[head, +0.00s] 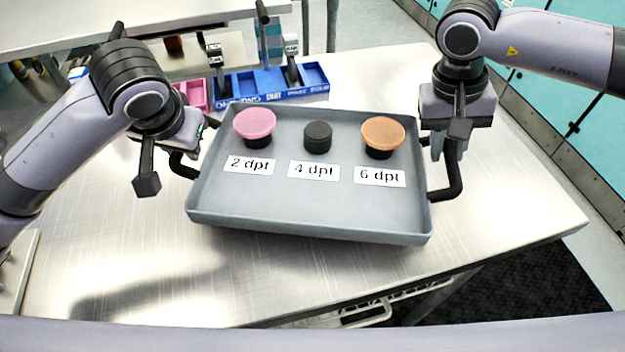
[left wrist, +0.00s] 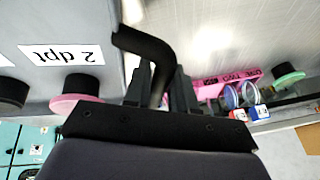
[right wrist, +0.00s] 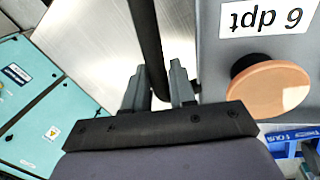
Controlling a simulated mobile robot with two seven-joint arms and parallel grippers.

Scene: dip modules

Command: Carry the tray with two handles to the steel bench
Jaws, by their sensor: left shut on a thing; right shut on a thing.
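The grey tray (head: 310,215) has a black handle at each end. It carries a pink-topped piece (head: 255,122), a small black piece (head: 318,137) and an orange-topped piece (head: 383,132), behind labels 2 dpt, 4 dpt and 6 dpt. My left gripper (head: 198,140) is shut on the left handle (left wrist: 148,48); my right gripper (head: 438,142) is shut on the right handle (right wrist: 147,40). The tray is over the steel bench (head: 510,190). A shadow at the lower left suggests it is raised, but the gap underneath is hidden.
A blue bin (head: 270,85) and a pink bin (head: 192,95) stand on the bench just behind the tray. Bare steel shows to the right and front left. Teal cabinets (head: 570,95) stand beyond an aisle on the right. Another table is at the back left.

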